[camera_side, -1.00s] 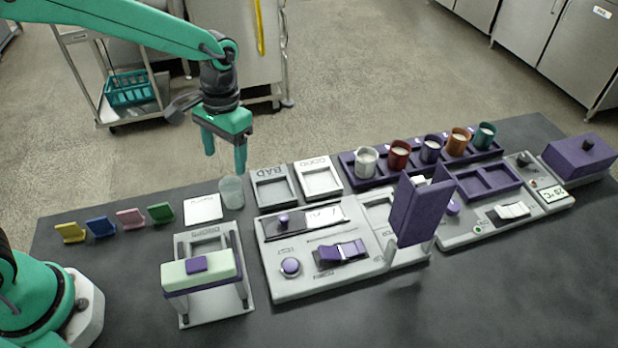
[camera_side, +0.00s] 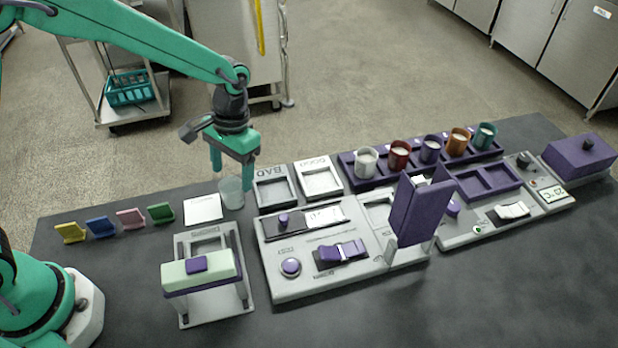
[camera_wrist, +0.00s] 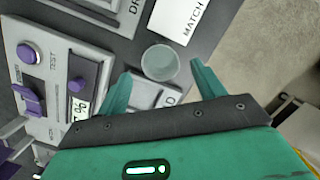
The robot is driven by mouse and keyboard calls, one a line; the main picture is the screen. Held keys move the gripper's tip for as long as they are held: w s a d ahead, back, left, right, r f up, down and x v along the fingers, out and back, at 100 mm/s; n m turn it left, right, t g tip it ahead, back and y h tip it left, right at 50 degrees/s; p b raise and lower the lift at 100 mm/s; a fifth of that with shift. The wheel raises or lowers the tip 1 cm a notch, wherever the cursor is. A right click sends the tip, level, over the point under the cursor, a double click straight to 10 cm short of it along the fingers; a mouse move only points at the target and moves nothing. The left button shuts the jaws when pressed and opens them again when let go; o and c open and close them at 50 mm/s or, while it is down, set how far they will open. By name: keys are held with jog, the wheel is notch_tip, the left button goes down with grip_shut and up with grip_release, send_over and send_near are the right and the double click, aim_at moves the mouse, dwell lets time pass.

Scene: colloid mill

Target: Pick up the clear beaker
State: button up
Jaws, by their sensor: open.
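The clear beaker (camera_side: 231,193) stands upright on the dark table, between the white square pad (camera_side: 203,209) and the BAD tray (camera_side: 273,190). My gripper (camera_side: 231,183) is open and points down over the beaker, with its fingertips close to the rim. In the wrist view the beaker (camera_wrist: 159,63) appears as a pale round rim just beyond and between the open fingertips (camera_wrist: 158,68). The fingers hold nothing. I cannot tell how far the fingertips are above the rim.
The GOOD tray (camera_side: 319,181) lies right of the BAD tray. A purple rack (camera_side: 347,172) holds several coloured cups. The test panel (camera_side: 300,245) and a press-like stand (camera_side: 203,270) are in front. Several coloured tags, including a green one (camera_side: 161,213), stand at left.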

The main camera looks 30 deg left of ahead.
aim_at(231, 187)
jog(key=shift+s+a+f, duration=0.1)
jog(key=shift+s+f, duration=0.15)
jog(key=shift+f, duration=1)
jog(key=shift+s+a+f, duration=0.1)
jog(key=shift+s+f, duration=0.1)
jog(key=shift+f, duration=1.05)
jog(key=c, duration=1.1)
jog(key=shift+o, duration=0.2)
jog(key=shift+r, duration=0.2)
jog(key=shift+r, duration=0.5)
jog(key=r, duration=0.3)
jog(key=shift+s+d+r, duration=0.1)
jog(key=shift+s+d, duration=0.15)
jog(key=s+d+r, duration=0.4)
jog(key=s+d, duration=0.1)
jog(key=s+d+r, duration=0.2)
jog(key=s, duration=0.1)
jog(key=shift+s+d+r, duration=0.15)
jog(key=shift+d+r, duration=0.05)
